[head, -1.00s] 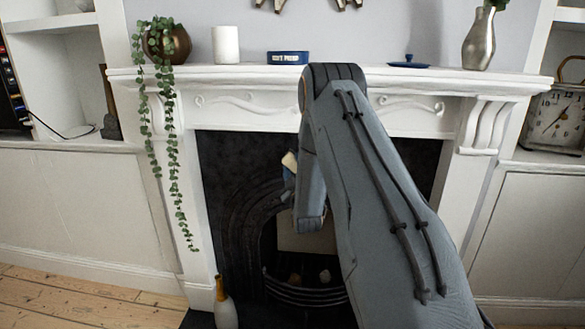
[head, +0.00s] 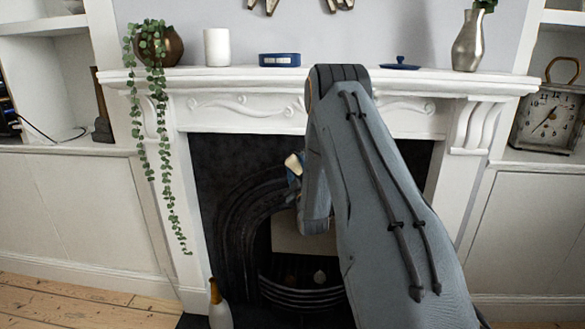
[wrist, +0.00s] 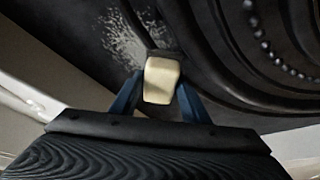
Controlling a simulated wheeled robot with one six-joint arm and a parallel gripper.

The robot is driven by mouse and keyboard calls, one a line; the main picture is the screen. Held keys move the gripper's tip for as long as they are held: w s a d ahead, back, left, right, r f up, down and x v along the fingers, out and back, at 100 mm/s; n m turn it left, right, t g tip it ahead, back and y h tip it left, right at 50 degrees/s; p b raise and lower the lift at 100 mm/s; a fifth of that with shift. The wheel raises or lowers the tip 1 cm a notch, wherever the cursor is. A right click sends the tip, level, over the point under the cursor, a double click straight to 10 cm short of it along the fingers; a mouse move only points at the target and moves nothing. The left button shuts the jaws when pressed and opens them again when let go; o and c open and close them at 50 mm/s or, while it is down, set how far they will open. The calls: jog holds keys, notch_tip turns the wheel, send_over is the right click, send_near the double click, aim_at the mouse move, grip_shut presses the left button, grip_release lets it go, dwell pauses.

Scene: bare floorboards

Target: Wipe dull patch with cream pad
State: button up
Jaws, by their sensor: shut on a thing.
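The cream pad (wrist: 161,82) is a small block with a dark strip along its far edge. My gripper (wrist: 160,90) is shut on it, one blue finger on each side. The dull patch (wrist: 135,38) is a pale speckled area on the black fireplace metal. In the wrist view the pad's far edge overlaps the lower right of the patch; I cannot tell whether they touch. In the head view the pad (head: 294,163) shows just left of my arm's end, in front of the black fireplace. I cannot make out the patch there.
The black fireplace (head: 235,215) has curved ridges and sits within a white mantelpiece (head: 240,110). On the shelf stand a trailing plant (head: 158,45), a white candle (head: 217,47), a blue dish (head: 279,60), a blue lidded piece (head: 400,64) and a vase (head: 468,42). A bottle (head: 219,308) stands at lower left.

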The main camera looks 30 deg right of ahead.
aim_at(286, 164)
jog(key=shift+s+d, duration=0.45)
jog(key=shift+d, duration=0.3)
jog(key=shift+s+d, duration=0.4)
jog(key=shift+d, duration=0.35)
jog(key=s+d, duration=0.4)
jog(key=d, duration=0.2)
jog(key=shift+w+a+b, duration=0.4)
jog(key=shift+w+a, duration=0.9)
jog(key=shift+a, duration=0.65)
jog(key=shift+w+a+b, duration=0.35)
jog(key=shift+w+a, duration=1)
jog(key=shift+a, duration=0.65)
jog(key=shift+w+a+b, duration=0.4)
jog(key=shift+w+a, duration=0.9)
jog(key=shift+a, duration=0.65)
jog(key=shift+w, duration=0.1)
jog(key=shift+a+r+p, duration=0.1)
jog(key=shift+r+p, duration=0.3)
jog(key=shift+r, duration=0.4)
jog(key=shift+s+d+f, duration=0.15)
jog(key=shift+s+d, duration=1.05)
jog(key=shift+d, duration=0.3)
jog(key=s+d, duration=0.6)
jog(key=d, duration=0.3)
jog(key=shift+p, duration=0.35)
